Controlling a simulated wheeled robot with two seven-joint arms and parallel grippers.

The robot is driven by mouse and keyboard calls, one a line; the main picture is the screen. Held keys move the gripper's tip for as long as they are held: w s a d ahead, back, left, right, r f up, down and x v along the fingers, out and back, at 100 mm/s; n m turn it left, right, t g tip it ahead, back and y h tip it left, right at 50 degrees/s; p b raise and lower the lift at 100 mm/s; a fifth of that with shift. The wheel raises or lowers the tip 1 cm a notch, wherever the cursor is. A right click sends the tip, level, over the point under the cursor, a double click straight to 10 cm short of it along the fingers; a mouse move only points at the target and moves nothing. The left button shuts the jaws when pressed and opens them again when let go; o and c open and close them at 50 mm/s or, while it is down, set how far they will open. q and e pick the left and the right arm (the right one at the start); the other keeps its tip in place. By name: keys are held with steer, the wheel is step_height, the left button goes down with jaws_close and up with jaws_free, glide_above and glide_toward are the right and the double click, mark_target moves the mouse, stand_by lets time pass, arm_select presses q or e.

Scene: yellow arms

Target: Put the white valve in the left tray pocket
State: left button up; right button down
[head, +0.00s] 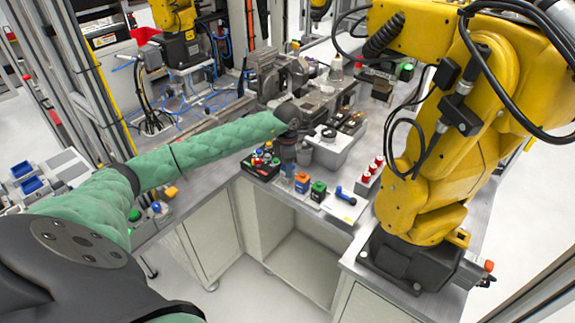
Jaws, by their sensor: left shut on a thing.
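My left gripper (288,166) points down over the grey workbench, at the end of the green-sleeved arm. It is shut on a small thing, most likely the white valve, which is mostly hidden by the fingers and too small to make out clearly. A black tray (258,174) with small red, yellow and blue parts lies just left of the gripper. Its separate pockets are too small to tell apart. My right gripper is out of view.
An orange block (302,182), a green-topped block (318,191) and a blue-handled part (346,196) stand to the right. Red-capped parts (369,170) sit beyond them. A large yellow robot arm (420,190) fills the right side. A grey box (330,152) stands behind the gripper.

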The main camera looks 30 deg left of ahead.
arm_select(q)
steer(key=shift+f+b, duration=0.4)
steer(key=shift+b, duration=0.05)
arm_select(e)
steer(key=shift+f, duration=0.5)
arm_select(q)
steer(key=o, duration=1.1)
steer(key=shift+r+b, duration=0.2)
steer(key=shift+b, duration=0.1)
step_height(320, 180, up, 6)
steer(key=shift+f+b, duration=0.15)
steer(key=shift+b, duration=1)
steer(key=shift+r, duration=0.85)
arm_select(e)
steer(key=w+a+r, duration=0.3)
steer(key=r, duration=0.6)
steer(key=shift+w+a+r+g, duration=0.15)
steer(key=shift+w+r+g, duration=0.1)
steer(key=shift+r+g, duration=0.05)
